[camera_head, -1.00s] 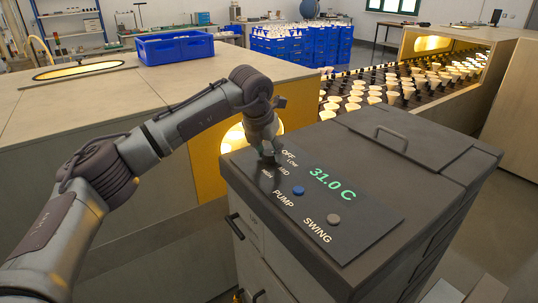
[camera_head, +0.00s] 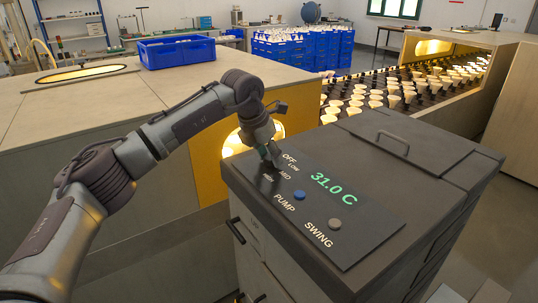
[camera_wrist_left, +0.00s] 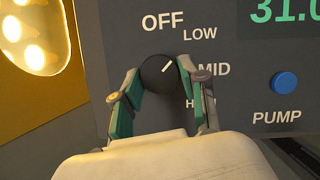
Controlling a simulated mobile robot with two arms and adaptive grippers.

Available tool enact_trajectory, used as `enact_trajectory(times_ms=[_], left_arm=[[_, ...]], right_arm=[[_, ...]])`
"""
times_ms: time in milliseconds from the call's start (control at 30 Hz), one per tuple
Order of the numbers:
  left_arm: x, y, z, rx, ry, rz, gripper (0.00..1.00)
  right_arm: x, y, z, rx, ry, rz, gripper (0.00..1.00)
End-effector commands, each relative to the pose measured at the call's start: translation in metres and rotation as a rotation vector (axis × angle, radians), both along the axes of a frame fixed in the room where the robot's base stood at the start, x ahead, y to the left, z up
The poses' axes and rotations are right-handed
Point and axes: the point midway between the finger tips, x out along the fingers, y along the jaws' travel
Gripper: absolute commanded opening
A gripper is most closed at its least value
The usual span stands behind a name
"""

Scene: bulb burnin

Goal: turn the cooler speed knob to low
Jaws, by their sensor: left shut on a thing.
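The cooler speed knob (camera_wrist_left: 157,72) is a round dark knob on the grey panel, seen in the left wrist view. Its white pointer line slants up and right, roughly toward the LOW label (camera_wrist_left: 200,33). OFF is above the knob, MID to its right, and HIGH is partly hidden below right. My left gripper (camera_wrist_left: 160,78) has its green-padded fingers on both sides of the knob and is shut on it. In the head view my left gripper (camera_head: 268,158) reaches down to the panel (camera_head: 352,235) and hides the knob. My right gripper is not in view.
A blue PUMP button (camera_head: 299,195) and a grey SWING button (camera_head: 335,225) sit on the panel beside the knob. The green display (camera_head: 333,186) reads 31.0 C. A lit yellow opening (camera_head: 238,142) is close behind my left gripper.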

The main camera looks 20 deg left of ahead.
Motion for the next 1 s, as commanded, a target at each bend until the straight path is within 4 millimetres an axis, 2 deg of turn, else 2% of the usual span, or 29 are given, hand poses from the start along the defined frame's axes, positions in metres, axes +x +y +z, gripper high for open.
enact_trajectory(times_ms=[67,100,200,500,633,767,1000], left_arm=[[0.001,0.000,0.002,-0.001,-0.005,0.002,0.08],[0.001,0.000,0.002,-0.001,-0.005,0.002,0.49],[0.001,0.000,0.002,0.000,-0.004,0.002,0.66],[0.000,0.000,0.001,0.000,-0.001,0.001,0.68],[-0.002,0.001,0.009,0.000,-0.002,0.001,0.68],[-0.009,0.005,0.029,-0.001,-0.005,0.002,0.68],[-0.027,0.014,0.077,0.000,-0.007,0.001,0.68]], right_arm=[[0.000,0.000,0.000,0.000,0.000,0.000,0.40],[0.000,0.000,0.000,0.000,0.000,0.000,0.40],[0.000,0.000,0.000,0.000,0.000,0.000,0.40],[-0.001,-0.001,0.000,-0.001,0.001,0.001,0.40],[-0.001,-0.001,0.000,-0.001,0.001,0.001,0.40],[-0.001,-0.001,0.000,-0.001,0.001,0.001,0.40],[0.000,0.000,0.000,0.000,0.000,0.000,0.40]])
